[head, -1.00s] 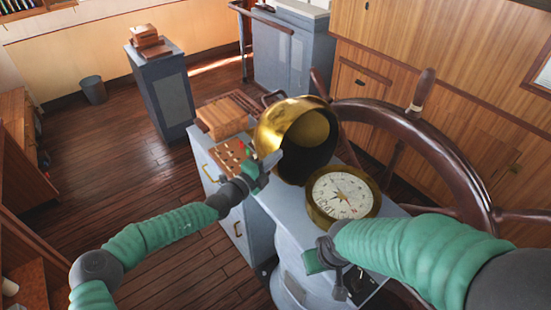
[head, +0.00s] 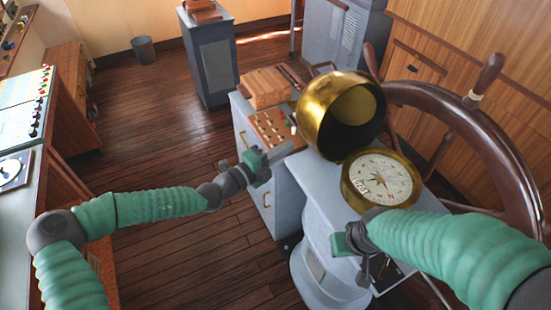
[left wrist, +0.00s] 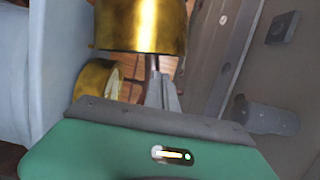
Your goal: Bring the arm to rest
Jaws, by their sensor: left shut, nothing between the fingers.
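My left gripper (head: 268,172) is shut and empty. It is beside the small peg board, to the left of the brass compass hood (head: 338,112) and apart from it. The hood is tipped open, and the compass dial (head: 384,180) lies uncovered in its brass ring on the pale blue pedestal (head: 315,185). In the left wrist view the hood (left wrist: 140,25) fills the top and part of the brass ring (left wrist: 95,80) shows at the left. My right gripper (head: 358,268) is low over the pedestal's front; its jaws are too unclear to judge.
A wooden ship's wheel (head: 490,140) stands at the right. A peg board (head: 270,127) and a wooden box (head: 264,87) sit on the cabinet behind my left gripper. A console (head: 25,130) is at the left. The plank floor (head: 150,140) between is clear.

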